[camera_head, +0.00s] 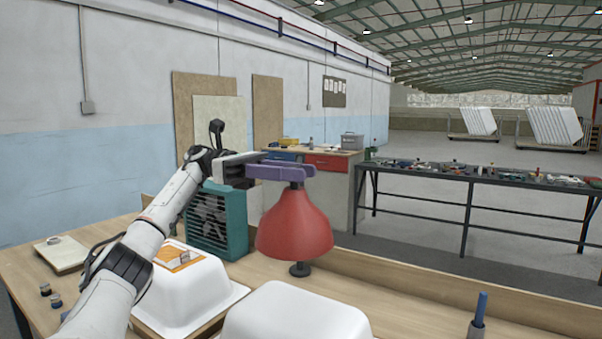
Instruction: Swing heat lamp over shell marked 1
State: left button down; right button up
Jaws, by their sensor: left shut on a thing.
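The heat lamp (294,226) has a red bell-shaped shade and hangs with its opening down. My left gripper (300,172), with purple fingers, is shut on the top of the lamp. A white shell (185,302) stands on the bench at the left, with an orange and white label on top; I cannot read a number on it. A second white shell (295,316) stands at the bottom middle, partly cut off, with no mark visible. In the picture the shade is above and behind this second shell, right of the labelled one. My right gripper is not in view.
A teal fan heater (217,224) stands behind the labelled shell. A black round foot (300,269) shows below the shade. A blue stick in a holder (478,318) stands at the bench's right. Small jars (50,296) and a clipboard (62,253) lie at the left.

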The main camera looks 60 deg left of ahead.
pick_arm(q)
jog(key=c, duration=1.4)
grip_release()
jog(key=shift+c, duration=0.2)
jog(key=shift+r, duration=0.15)
notch_tip(320, 180, up, 9)
jog(key=p, duration=0.5)
jog(key=shift+r, duration=0.45)
jog(key=shift+c, duration=0.4)
